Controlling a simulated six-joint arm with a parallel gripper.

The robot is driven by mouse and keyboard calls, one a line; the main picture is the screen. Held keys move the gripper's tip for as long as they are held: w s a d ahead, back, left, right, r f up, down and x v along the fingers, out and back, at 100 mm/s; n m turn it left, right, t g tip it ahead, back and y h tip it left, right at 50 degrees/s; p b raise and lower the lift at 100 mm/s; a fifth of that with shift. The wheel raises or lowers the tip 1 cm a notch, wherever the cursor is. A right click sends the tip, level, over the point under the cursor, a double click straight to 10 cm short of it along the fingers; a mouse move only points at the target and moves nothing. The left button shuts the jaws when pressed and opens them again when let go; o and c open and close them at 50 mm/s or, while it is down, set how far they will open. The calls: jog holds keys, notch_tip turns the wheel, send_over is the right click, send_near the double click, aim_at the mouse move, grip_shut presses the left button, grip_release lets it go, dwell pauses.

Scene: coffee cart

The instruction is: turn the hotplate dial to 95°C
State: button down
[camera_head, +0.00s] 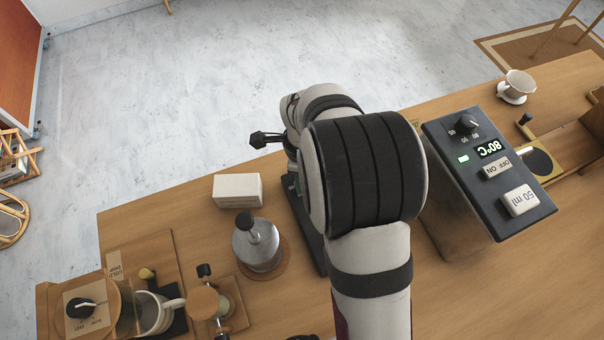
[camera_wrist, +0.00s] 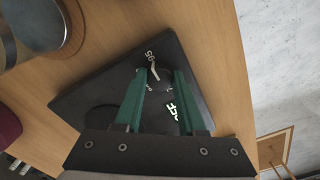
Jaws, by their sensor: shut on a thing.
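The hotplate (camera_wrist: 85,98) is a flat dark plate on the wooden counter in the wrist view. Its small dark dial (camera_wrist: 154,76) has a pale pointer line and sits between the green fingers of my gripper (camera_wrist: 159,75), which is shut on it. A white marking that looks like 95 is printed just above the dial; the pointer lies near it, but its exact setting is hard to tell. In the head view my arm covers most of the hotplate; only a dark edge (camera_head: 312,238) shows.
A dark box (camera_head: 437,143) with its own dial and an 80°C display stands to the right of my arm. A white box (camera_head: 237,190) and a metal vessel (camera_head: 256,247) stand to the left.

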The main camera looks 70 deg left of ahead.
dwell(0.4)
jog(key=c, duration=0.5)
grip_release()
notch_tip(320, 180, up, 16)
jog(key=shift+f, duration=0.1)
